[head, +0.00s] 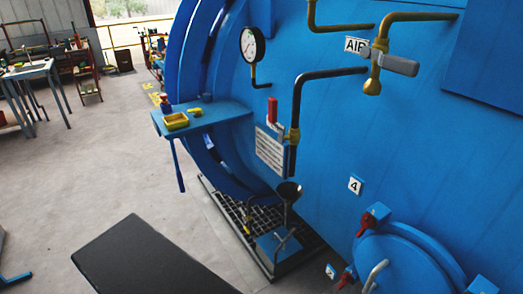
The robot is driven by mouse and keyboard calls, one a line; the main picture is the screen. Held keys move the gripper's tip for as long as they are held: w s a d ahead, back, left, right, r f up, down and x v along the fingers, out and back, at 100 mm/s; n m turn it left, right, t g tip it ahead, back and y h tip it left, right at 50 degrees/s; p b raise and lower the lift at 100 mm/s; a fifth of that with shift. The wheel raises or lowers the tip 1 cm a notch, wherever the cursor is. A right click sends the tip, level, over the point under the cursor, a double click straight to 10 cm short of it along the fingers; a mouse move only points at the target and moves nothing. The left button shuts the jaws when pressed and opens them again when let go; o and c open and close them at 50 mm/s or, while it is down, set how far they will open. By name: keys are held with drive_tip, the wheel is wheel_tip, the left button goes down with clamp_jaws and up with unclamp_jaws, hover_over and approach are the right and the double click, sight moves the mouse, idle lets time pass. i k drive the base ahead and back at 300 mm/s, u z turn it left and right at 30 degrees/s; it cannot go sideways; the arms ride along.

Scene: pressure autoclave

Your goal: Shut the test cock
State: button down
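A small brass cock (293,135) sits on a black pipe (298,95) on the blue autoclave's side. I take it for the test cock, but its plate is too small to read. A red-gripped lever (272,110) stands upright just left of the brass body. Below the cock the pipe runs straight down to an open end above a dark funnel (289,191). I cannot tell from this view whether the cock is open or shut. My gripper is not in view.
Another brass valve with a grey handle (398,64) is beside the AIR label (355,45). A floor grating (235,215) lies below. Open floor is at left.

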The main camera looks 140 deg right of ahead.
sight(272, 102)
drive_tip(key=i, duration=1.2)
drive_tip(key=z, duration=1.2)
drive_tip(key=i, duration=0.25)
drive_tip(key=z, duration=5.9)
drive_tip(key=i, duration=0.15)
drive_tip(key=u, duration=1.2)
drive_tip(key=k, duration=0.1)
drive_tip(key=u, duration=0.2)
drive_tip(key=i, duration=1.65)
